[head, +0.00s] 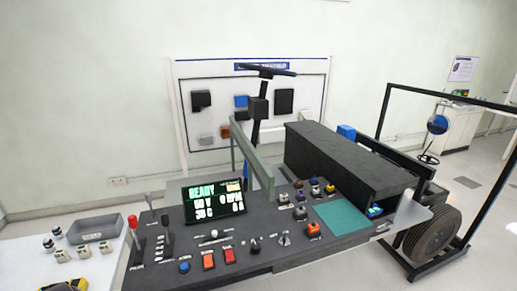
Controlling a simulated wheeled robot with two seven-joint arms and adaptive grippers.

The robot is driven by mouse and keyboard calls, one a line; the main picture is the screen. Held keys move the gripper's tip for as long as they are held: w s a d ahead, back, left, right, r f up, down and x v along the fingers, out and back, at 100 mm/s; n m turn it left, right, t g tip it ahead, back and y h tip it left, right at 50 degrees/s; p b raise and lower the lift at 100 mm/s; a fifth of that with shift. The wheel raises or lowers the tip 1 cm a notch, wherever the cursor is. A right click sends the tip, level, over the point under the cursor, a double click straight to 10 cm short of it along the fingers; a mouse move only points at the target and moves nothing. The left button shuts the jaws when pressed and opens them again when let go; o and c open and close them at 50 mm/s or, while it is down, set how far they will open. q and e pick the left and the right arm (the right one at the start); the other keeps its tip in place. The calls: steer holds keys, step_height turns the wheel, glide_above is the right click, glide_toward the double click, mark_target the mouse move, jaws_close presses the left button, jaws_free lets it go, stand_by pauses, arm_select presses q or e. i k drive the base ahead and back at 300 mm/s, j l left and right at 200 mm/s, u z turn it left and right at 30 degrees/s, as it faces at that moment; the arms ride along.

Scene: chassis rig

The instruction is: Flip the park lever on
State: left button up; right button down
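The dark control console (263,262) fills the lower middle of the head view. At its left end stands a lever with a red knob (133,221), roughly upright. To its right stands a lever with a black grip (166,221), also roughly upright. A thin grey-tipped lever (149,200) rises behind them. The small labels beside the levers are too blurred to read, so I cannot tell for sure which one is the park lever. The console screen (214,201) reads READY. Neither of my grippers is in view.
Switches and buttons, including a red rocker (229,256) and a blue button (184,267), lie right of the levers. A grey tray (95,228) and small parts sit on the white table at left. A black box (345,165) and slanted grey bar (252,158) rise behind the console.

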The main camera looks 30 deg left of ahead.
mark_target(132, 220)
steer(key=j+u, duration=0.15)
steer(key=u, duration=1.95)
steer(key=k+j, duration=0.05)
